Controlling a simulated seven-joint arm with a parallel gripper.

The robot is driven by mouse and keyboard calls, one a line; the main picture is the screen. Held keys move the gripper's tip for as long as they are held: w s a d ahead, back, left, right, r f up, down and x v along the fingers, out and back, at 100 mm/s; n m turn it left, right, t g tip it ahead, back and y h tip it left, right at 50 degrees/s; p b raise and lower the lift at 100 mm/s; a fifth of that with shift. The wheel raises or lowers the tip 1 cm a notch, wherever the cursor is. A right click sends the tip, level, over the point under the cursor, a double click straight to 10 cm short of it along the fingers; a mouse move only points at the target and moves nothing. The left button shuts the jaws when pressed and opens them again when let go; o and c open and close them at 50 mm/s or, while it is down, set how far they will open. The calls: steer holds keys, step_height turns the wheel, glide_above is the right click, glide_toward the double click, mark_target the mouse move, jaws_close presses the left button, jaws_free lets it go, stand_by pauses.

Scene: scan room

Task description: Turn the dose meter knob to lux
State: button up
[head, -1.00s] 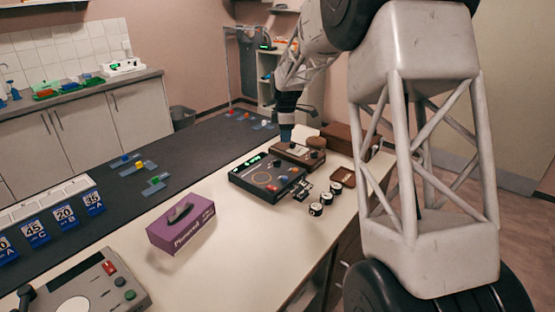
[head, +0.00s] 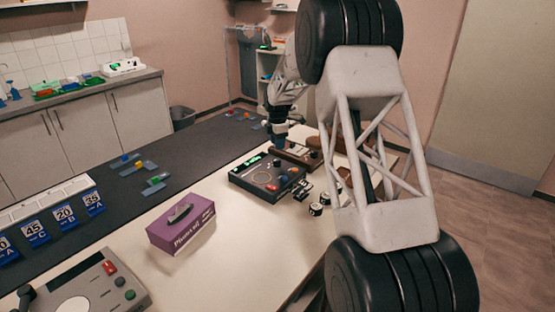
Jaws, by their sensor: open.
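A brown boxy device (head: 296,153) with a pale face and a dark knob (head: 314,154) at its right end sits on the white counter, and it looks like the dose meter. Its markings are too small to read, so I cannot tell where the knob points. My gripper (head: 278,142) points down at the left end of this device, away from that knob. It is open and looks empty; its fingertips are small, and I cannot tell whether they touch the device.
A black console (head: 262,184) with a green display and coloured buttons stands just in front of the device. Small black-and-white round pieces (head: 316,209) lie to its right. A purple box (head: 181,226) and a grey control panel (head: 88,284) are nearer. My arm hides the counter's right part.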

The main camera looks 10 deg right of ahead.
mark_target(277, 160)
steer(key=shift+f, duration=0.1)
steer(key=shift+f, duration=3.8)
jaws_close()
